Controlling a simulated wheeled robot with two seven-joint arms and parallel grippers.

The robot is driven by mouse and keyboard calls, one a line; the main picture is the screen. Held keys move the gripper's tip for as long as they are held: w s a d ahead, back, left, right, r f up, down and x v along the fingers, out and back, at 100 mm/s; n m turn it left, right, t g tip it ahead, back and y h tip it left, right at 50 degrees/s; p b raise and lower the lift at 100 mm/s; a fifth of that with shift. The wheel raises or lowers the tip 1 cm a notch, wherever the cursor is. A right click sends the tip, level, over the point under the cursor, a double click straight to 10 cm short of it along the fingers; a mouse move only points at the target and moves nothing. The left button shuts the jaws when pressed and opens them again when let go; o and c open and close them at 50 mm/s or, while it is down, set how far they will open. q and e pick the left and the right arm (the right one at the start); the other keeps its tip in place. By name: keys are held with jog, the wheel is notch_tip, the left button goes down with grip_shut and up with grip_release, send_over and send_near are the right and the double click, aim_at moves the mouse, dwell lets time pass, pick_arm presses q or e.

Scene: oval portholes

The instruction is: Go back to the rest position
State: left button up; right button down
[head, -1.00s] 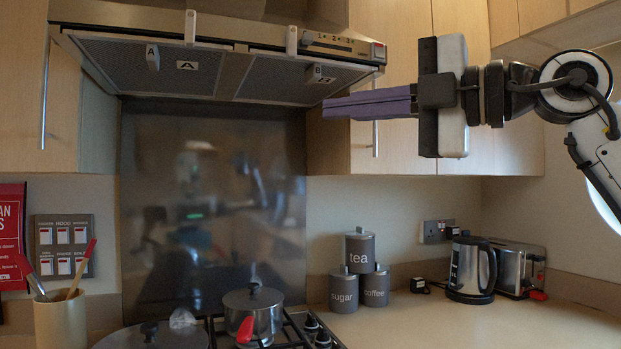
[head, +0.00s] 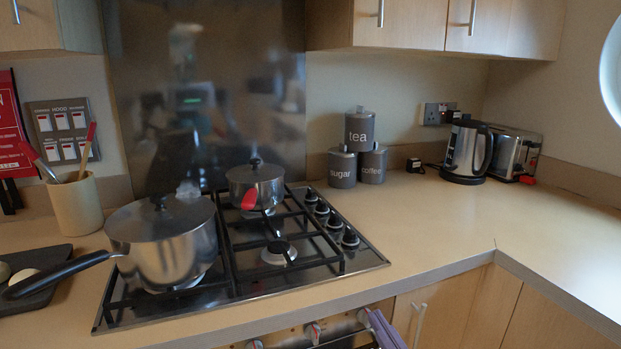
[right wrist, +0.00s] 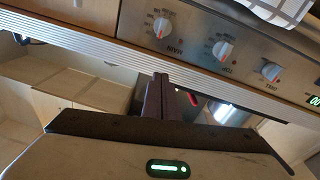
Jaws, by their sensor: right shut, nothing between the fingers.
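My right gripper (head: 379,322) shows at the bottom edge of the head view as shut purple fingers, low in front of the cooker front. In the right wrist view its dark fingers (right wrist: 160,88) are together with nothing between them, below the cooker's control panel (right wrist: 215,45). The rest of my right arm is out of the head view. My left gripper is in neither view.
The hob (head: 270,255) carries a large pan (head: 165,245) and a small pot (head: 256,190). Canisters (head: 342,168), a kettle (head: 468,152) and a toaster (head: 513,153) stand at the back. The right worktop (head: 560,235) is clear.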

jog(key=s+d+f+m+g+h, duration=0.1)
jog(key=s+f+g, duration=0.3)
jog(key=s+f, duration=0.9)
jog(key=s+d+f+m+g+h, duration=0.2)
jog(key=s+f+g, duration=0.3)
jog(key=s+f, duration=0.8)
jog(key=shift+s+f+m+g+h, duration=0.3)
jog(key=shift+s+f, duration=0.05)
jog(key=shift+f, duration=0.35)
jog(key=shift+d, duration=0.1)
